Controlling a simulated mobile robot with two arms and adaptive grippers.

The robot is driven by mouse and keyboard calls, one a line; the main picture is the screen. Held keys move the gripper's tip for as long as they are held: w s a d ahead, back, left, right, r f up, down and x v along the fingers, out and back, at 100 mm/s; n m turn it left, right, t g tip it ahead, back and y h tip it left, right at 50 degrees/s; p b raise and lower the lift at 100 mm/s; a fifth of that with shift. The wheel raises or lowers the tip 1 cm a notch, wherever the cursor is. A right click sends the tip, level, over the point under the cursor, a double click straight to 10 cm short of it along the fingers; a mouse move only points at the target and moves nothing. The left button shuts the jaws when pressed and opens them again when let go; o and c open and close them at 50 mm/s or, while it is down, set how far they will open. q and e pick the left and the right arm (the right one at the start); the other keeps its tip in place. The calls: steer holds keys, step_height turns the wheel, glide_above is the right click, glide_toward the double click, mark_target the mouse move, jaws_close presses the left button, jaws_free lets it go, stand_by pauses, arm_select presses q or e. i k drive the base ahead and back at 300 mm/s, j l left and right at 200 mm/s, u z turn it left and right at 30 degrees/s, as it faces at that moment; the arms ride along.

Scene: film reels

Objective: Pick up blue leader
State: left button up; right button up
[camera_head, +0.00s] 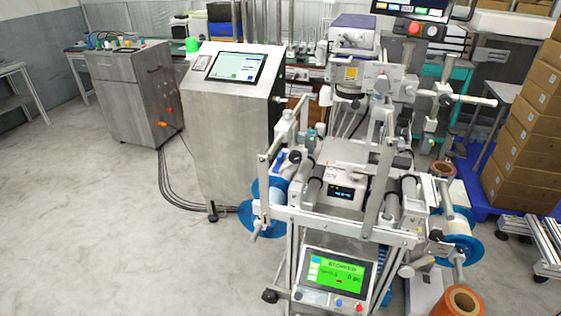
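A blue reel (246,216) sits on the left side of the film machine (340,215), partly hidden by the machine's frame. Another blue reel (470,249) with a pale roll is on the machine's right side. No separate strip that is clearly the blue leader can be made out. Neither of my grippers shows in the head view.
A steel cabinet with a tilted touchscreen (235,67) stands left of the machine, with cables on the floor. A grey workbench (128,88) is further left. Stacked cardboard boxes (530,130) are at the right. The floor (90,220) at left is clear.

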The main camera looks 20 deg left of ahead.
mark_target(280, 157)
steer(key=j+z, duration=0.15)
steer(key=z, duration=0.5)
steer(key=i+j+z, duration=0.1)
steer(key=j+z, duration=0.25)
steer(key=j, duration=0.3)
steer(key=j+z, duration=0.3)
steer(key=j, duration=0.3)
steer(key=j+z, duration=0.35)
steer(key=j, duration=0.3)
steer(key=k, duration=0.05)
